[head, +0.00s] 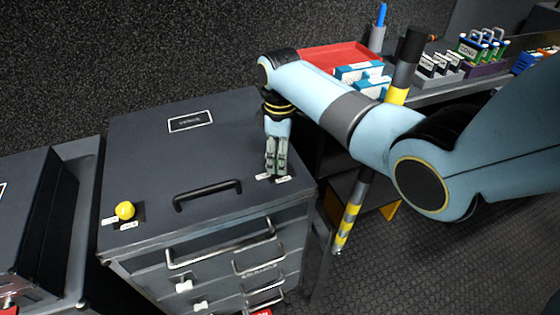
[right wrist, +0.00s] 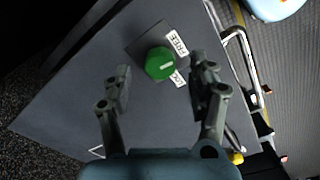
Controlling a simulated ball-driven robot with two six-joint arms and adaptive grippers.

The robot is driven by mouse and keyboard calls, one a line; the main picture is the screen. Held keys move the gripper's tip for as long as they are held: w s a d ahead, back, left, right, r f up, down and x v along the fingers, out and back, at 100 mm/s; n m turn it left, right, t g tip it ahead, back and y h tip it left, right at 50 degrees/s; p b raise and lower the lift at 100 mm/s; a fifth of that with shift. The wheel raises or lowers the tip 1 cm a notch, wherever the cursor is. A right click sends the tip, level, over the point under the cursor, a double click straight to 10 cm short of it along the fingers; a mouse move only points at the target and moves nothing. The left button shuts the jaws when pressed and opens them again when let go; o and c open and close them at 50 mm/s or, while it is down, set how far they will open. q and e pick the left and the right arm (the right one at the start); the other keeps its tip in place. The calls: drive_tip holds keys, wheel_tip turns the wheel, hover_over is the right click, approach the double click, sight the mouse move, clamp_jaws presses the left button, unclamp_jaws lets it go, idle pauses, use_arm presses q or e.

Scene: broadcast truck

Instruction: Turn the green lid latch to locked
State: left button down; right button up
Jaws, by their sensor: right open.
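The green lid latch (right wrist: 160,63) is a round green knob with a pale pointer line on the grey lid in the right wrist view. A label reading FREE (right wrist: 178,43) lies at its upper right, and a second, partly covered label (right wrist: 177,79) lies below it. My right gripper (right wrist: 163,86) is open, with one finger on each side of the knob in that view, apart from it. In the head view my right gripper (head: 276,172) points down over the lid's right front corner and hides the green knob. My left gripper does not show.
The grey cabinet lid (head: 150,165) carries a black handle (head: 207,194) and a yellow knob (head: 125,210) at its left. Drawers with metal handles (head: 220,246) are in front. A yellow-black striped post (head: 349,217) stands close at the right. The lid's middle is clear.

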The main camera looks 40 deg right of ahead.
drive_tip(key=shift+f, duration=1.15)
drive_tip(key=c, duration=1.1)
